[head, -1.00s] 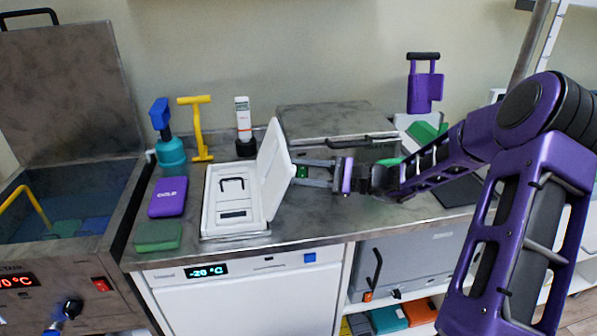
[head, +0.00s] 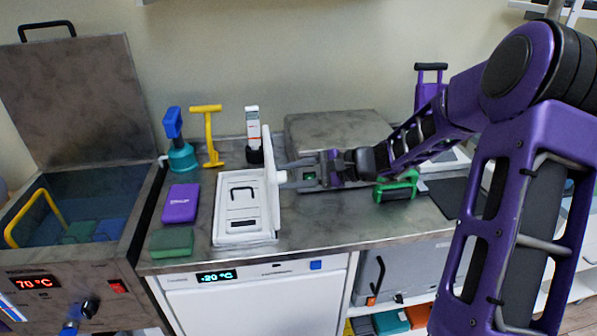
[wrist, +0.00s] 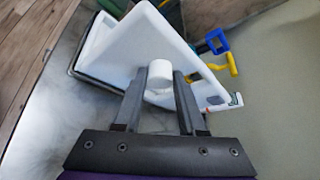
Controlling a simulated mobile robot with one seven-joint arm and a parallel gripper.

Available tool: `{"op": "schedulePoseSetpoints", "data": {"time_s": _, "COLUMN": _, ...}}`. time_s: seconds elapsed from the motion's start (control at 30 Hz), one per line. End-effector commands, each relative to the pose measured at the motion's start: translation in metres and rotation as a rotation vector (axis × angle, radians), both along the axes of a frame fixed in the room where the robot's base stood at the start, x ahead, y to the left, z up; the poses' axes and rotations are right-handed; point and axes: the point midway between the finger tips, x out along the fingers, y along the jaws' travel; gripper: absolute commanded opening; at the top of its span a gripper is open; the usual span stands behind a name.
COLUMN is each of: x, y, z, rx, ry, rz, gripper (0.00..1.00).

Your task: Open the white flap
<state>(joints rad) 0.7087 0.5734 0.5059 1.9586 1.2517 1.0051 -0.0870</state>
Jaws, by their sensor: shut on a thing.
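The white flap (head: 272,180) stands nearly upright along the right side of a white box (head: 227,232) set on the steel counter. In the head view it shows almost edge-on. The box's inner panel, with a black handle, is uncovered. My gripper (head: 288,174) is at the right face of the flap, shut on its round white knob (head: 282,177). In the wrist view, the knob (wrist: 159,72) sits between the two fingers of my gripper (wrist: 160,86), with the flap (wrist: 125,48) behind it.
A purple case (head: 179,203) and green block (head: 171,242) lie left of the box. A teal bottle (head: 183,160), yellow tool (head: 211,140) and white device (head: 253,130) stand behind. A steel lid (head: 340,132) and green-handled object (head: 397,187) are to the right. An open bath (head: 85,205) stands left.

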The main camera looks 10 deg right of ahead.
Motion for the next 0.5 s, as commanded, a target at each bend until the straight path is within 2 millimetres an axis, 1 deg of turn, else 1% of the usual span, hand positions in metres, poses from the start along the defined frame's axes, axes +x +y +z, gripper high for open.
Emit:
{"op": "schedulePoseSetpoints", "data": {"time_s": 0.3, "x": 0.0003, "y": 0.0008, "z": -0.0003, "rx": -0.011, "ry": -0.001, "rz": -0.002, "gripper": 0.00}}
{"op": "schedulePoseSetpoints", "data": {"time_s": 0.33, "x": 0.0003, "y": 0.0008, "z": -0.0003, "rx": -0.011, "ry": -0.001, "rz": -0.002, "gripper": 0.41}}
{"op": "schedulePoseSetpoints", "data": {"time_s": 0.5, "x": 0.0002, "y": 0.0009, "z": -0.0001, "rx": -0.010, "ry": -0.001, "rz": -0.001, "gripper": 0.71}}
